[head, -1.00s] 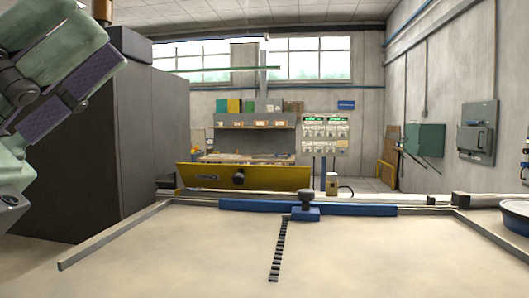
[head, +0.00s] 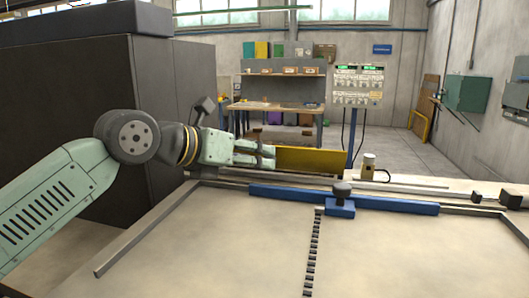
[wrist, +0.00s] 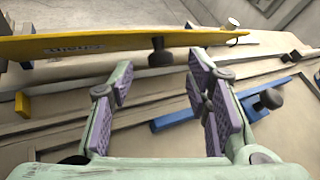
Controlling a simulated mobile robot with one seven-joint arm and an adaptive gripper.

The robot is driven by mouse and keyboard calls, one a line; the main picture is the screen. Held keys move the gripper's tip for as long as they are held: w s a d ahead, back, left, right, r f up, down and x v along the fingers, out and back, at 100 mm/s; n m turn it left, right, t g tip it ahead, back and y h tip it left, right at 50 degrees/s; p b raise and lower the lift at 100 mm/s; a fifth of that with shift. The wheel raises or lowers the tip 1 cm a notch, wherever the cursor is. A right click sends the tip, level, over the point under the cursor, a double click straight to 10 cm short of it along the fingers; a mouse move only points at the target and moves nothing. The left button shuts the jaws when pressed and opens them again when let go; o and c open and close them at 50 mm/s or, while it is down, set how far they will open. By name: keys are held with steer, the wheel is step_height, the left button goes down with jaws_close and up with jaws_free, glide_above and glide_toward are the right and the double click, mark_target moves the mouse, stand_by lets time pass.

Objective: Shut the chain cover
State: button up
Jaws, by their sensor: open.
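The chain cover is a long yellow panel (head: 312,161) standing raised behind the far edge of the table. My gripper hides its left part and its knob in the head view. In the wrist view the yellow panel (wrist: 95,43) crosses the top, with its black knob (wrist: 160,53) on the near face. My gripper (head: 268,155) is open and empty, in front of the panel. In the wrist view the knob shows just beyond and between the open fingertips (wrist: 158,76); contact cannot be told.
A blue bar (head: 400,206) with a black-knobbed slider (head: 341,207) lies along the table's far edge. A dark chain strip (head: 312,255) runs toward me on the bare tabletop (head: 220,250). A small beige device (head: 369,164) stands right of the cover. A large dark cabinet (head: 100,90) is left.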

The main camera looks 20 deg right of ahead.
steer(key=shift+p+x, duration=0.4)
steer(key=shift+x, duration=1.5)
steer(key=shift+c, duration=0.5)
jaws_close()
